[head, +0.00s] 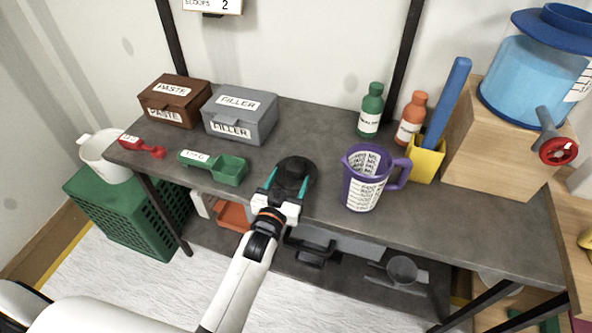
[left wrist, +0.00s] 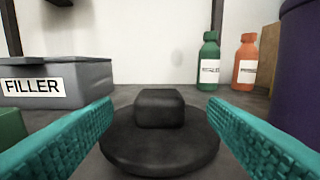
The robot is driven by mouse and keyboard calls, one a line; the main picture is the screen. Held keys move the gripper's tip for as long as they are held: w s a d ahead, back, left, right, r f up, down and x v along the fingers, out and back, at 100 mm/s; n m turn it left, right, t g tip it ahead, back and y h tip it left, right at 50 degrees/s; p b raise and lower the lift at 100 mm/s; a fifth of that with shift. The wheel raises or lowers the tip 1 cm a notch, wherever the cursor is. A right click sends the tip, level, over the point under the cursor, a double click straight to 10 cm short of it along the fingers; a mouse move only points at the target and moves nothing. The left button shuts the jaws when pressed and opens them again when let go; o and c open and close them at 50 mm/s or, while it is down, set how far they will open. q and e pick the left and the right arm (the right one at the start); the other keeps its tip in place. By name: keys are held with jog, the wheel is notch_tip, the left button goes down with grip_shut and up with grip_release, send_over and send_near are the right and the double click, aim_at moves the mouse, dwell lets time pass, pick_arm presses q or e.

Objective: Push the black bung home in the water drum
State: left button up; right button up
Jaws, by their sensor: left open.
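The black bung (head: 295,171) lies on the grey bench top near its front edge. In the left wrist view the bung (left wrist: 160,142) is a wide round disc with a square knob on top. My left gripper (head: 287,184) is open, its teal fingers reaching either side of the bung with gaps to the knob. The water drum (head: 520,77) is clear blue with a blue top. It stands on a wooden block at the far right, with a red-handled tap (head: 558,150) below. The drum's opening cannot be made out. My right gripper is out of view.
A purple jug (head: 366,178) stands right of the bung, a green scoop (head: 220,167) left. Behind are the grey filler box (head: 240,113), brown paste box (head: 173,101), green bottle (head: 370,111), orange bottle (head: 411,118) and yellow holder (head: 426,159). Bench behind the bung is clear.

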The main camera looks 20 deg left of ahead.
aim_at(298, 159)
pick_arm(q)
jog(key=shift+w+f, duration=0.1)
jog(key=shift+w, duration=0.9)
jog(key=w, duration=0.5)
jog(key=shift+w+r+p, duration=0.15)
jog(key=shift+r+p, duration=0.1)
jog(key=shift+p, duration=0.15)
jog(key=c, duration=1.1)
jog(key=shift+r, duration=0.1)
